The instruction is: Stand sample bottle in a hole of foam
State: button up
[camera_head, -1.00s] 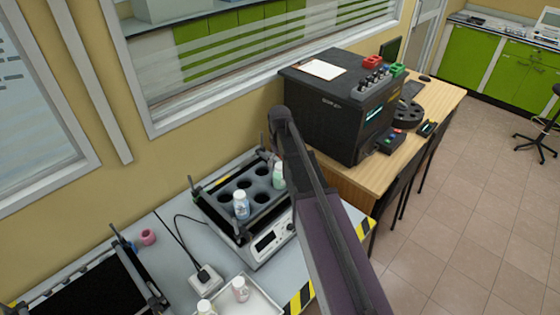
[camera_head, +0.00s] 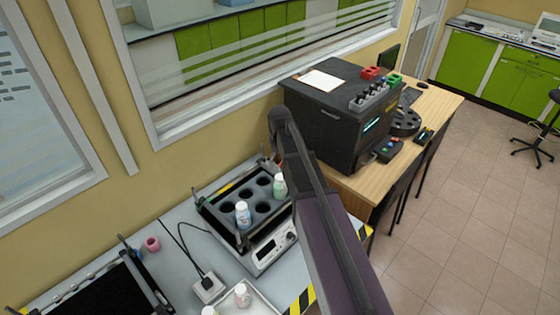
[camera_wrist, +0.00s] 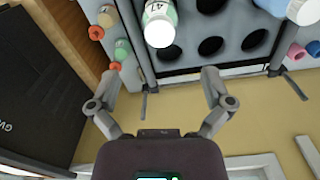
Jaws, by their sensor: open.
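The black foam (camera_head: 247,207) with round holes sits in the shaker's frame on the bench. A white-capped bottle with a greenish label (camera_head: 279,186) stands at its right far corner; its base is not clear. It also shows in the wrist view (camera_wrist: 160,24), with dark foam holes beside it. In the head view my arm hides the gripper.
A white tray (camera_head: 262,307) with white-capped bottles lies at the front. A power socket (camera_head: 208,287) with cable and a pink ring (camera_head: 152,243) are left. A large black instrument (camera_head: 335,125) stands right. Small coloured-cap items (camera_wrist: 106,16) lie beside the shaker.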

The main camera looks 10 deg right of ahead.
dwell(0.5)
jog(key=s+m, duration=0.5)
jog(key=s, duration=1.5)
notch_tip(320, 180, down, 7)
jog(key=b, duration=0.6)
jog(key=shift+r+b, duration=0.2)
jog(key=shift+b, duration=0.15)
